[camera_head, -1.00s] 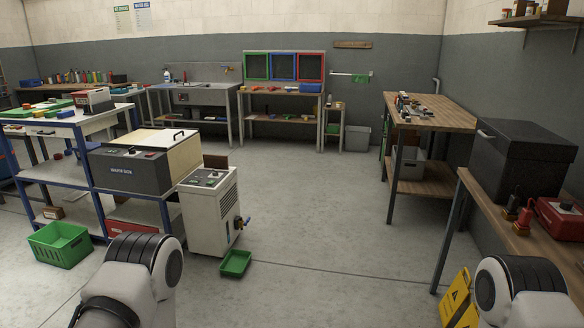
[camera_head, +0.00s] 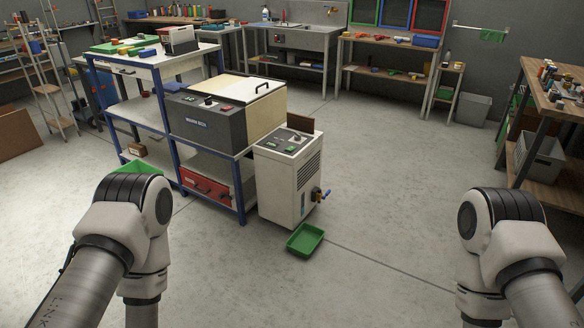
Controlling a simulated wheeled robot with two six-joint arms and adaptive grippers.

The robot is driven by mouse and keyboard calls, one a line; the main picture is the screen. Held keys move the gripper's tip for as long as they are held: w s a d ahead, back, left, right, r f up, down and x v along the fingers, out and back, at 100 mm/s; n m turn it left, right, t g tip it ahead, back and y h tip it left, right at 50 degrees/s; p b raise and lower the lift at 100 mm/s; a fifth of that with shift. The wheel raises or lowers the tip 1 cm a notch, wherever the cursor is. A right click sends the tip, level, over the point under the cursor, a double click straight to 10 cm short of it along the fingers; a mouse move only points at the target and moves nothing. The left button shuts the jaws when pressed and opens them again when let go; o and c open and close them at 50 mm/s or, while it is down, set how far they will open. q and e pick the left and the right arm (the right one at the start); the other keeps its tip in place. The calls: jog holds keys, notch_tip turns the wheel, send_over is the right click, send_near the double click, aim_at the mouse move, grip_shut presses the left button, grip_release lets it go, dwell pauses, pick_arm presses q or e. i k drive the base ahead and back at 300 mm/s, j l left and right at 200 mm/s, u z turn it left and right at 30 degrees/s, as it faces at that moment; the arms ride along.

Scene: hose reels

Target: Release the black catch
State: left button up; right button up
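I cannot make out a black catch or a hose reel in this view. Only links of my two arms show, one at the lower left and one at the lower right. Both grippers are outside the picture, so I cannot see their fingers or whether they hold anything.
A blue-framed shelf bench (camera_head: 241,190) carries a grey box with a cream lid (camera_head: 240,100). A wooden bench (camera_head: 560,97) is at right. The middle floor is clear.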

aim_at(221, 196)
jog(key=i+j+u, duration=0.3)
jog(key=i, duration=0.2)
jog(key=i+j+u, duration=0.1)
jog(key=i+u, duration=0.2)
jog(key=i, duration=0.25)
jog(key=i+j+z, duration=0.1)
jog(key=i, duration=0.45)
jog(key=i+j, duration=0.3)
jog(key=i, duration=0.25)
jog(key=i+j+z, duration=0.15)
jog(key=i, duration=0.35)
jog(key=i+j, duration=0.35)
jog(key=i, duration=0.2)
jog(key=l+z, duration=0.05)
